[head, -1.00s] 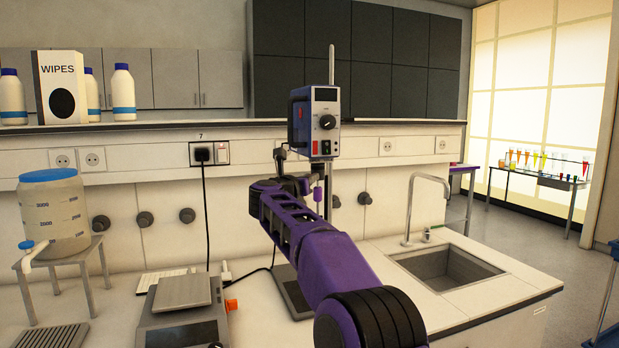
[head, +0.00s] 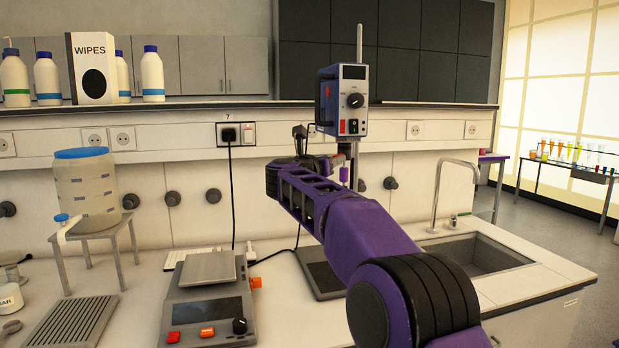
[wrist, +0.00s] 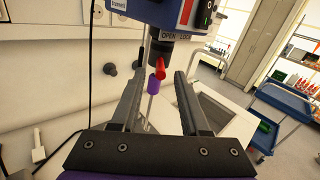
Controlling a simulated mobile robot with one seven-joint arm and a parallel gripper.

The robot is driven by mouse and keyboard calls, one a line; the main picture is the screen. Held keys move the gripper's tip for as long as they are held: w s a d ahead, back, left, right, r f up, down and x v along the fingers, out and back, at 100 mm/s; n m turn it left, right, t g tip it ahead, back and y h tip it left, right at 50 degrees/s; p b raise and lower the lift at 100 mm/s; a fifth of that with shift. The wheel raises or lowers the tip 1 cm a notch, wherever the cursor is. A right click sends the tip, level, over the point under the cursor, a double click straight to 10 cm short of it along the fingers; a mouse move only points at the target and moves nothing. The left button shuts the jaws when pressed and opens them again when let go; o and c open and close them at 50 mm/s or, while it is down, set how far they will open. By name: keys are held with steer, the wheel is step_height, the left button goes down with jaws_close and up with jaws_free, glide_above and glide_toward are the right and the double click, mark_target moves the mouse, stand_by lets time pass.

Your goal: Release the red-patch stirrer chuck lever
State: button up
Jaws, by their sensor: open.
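The overhead stirrer (head: 343,95), a blue and grey box with a dial and a red patch, is mounted on a rod above the bench. In the wrist view its underside (wrist: 168,15) shows, with an OPEN / LOCK label over a dark chuck (wrist: 161,50). A red lever (wrist: 160,69) sticks out of the chuck toward my camera. My gripper (wrist: 159,77) is open, one finger on each side of the lever and collar in the picture. Whether either finger touches the lever I cannot tell.
A balance (head: 208,305) stands front left on the bench, beside a drum (head: 86,190) on a stand. A sink (head: 472,255) with a tap lies to the right. A shelf above holds bottles and a wipes box (head: 92,68). A blue cart (wrist: 275,105) shows in the wrist view.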

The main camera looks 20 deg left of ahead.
steer(key=s+b, duration=0.3)
steer(key=s, duration=1.1)
steer(key=shift+a, duration=0.25)
steer(key=shift+w+r, duration=0.1)
